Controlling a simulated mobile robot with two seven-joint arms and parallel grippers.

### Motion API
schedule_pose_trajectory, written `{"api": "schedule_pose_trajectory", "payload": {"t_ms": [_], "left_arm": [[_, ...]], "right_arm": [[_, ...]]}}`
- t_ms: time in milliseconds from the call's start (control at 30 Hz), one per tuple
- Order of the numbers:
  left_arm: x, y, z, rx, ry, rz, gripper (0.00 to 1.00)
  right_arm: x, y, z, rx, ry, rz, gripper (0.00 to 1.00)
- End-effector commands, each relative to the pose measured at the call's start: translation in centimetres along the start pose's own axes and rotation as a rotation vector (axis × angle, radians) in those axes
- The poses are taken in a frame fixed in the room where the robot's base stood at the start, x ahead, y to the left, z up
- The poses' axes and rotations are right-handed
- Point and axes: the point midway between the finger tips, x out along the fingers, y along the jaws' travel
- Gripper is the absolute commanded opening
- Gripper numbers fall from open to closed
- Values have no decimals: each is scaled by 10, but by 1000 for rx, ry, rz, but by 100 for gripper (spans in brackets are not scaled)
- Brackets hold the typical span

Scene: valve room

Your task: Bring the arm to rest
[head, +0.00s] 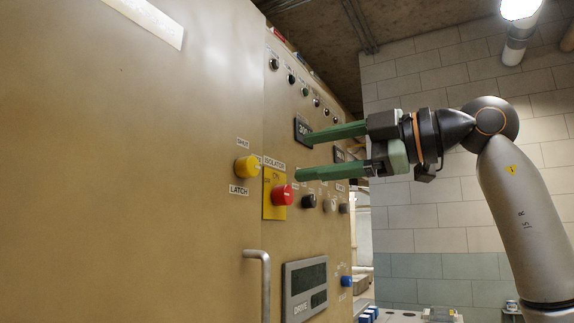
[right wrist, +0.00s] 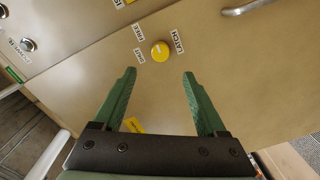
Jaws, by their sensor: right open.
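My right gripper (head: 302,157) is open and empty, its two green fingers pointing left toward the tan cabinet (head: 180,200). In the right wrist view my right gripper (right wrist: 159,73) also shows spread fingers with nothing between them. The yellow latch knob (head: 247,166) sits on the cabinet to the left of the fingertips, and it shows beyond the gap between them in the right wrist view (right wrist: 160,51). The fingers appear apart from the knob. My right arm comes in from the right. My left gripper is not in view.
A red isolator knob (head: 281,194) on a yellow plate sits just below the fingertips in the picture. A grey bar handle (head: 258,285) and a drive display (head: 305,287) are lower on the cabinet. A blue knob (head: 346,281) is at lower right. A tiled wall (head: 425,215) stands behind.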

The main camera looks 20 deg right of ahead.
Motion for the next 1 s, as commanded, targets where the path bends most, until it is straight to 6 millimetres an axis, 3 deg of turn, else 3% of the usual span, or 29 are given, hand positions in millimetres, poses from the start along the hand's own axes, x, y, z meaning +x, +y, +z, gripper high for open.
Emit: {"api": "schedule_pose_trajectory", "payload": {"t_ms": [200,833,1000], "left_arm": [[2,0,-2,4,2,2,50],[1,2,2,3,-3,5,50],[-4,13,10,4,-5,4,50]], "right_arm": [[-17,0,0,0,-1,0,74],[-18,0,0,0,-1,-2,74],[-31,-1,1,0,-2,-4,74]]}}
